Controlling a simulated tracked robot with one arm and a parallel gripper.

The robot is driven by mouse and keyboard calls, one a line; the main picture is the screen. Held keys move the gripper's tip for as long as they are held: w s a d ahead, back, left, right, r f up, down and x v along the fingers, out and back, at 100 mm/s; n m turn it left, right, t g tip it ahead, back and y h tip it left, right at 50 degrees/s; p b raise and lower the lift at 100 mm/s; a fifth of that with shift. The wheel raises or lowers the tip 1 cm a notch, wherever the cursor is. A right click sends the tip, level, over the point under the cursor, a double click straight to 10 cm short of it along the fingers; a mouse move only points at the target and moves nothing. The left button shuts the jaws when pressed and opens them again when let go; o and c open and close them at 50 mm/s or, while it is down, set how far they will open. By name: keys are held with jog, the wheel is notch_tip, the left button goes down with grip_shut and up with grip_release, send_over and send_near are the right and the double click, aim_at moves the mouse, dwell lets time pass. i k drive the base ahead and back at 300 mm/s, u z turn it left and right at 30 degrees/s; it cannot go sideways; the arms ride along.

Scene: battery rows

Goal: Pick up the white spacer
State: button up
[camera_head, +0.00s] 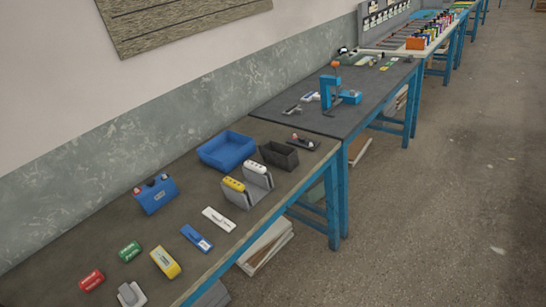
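A flat white bar, which looks like the white spacer (219,219), lies on the near workbench (75,235) close to its right edge. It has a small dark mark in its middle. A blue flat piece (197,239) lies just in front of it, apart from it. A grey holder (240,198) behind it carries a yellow piece (234,184) and another white piece (256,167) on its upper edges. My gripper is not in view, so its state does not show.
A blue bin (228,150), a dark bin (279,154) and a blue battery-like block (156,193) stand farther back. Yellow (165,262), green (130,251) and red (92,280) pieces lie at the near end. The floor (430,210) to the right is mostly open.

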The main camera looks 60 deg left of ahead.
aim_at(257, 168)
jog(key=u, duration=0.25)
jog(key=i, duration=1.15)
jog(key=u, duration=1.2)
jog(key=i, duration=0.8)
jog(key=u, duration=0.55)
jog(key=k, duration=0.8)
jog(key=u, duration=0.25)
jog(key=i, duration=0.85)
jog(key=z, duration=0.15)
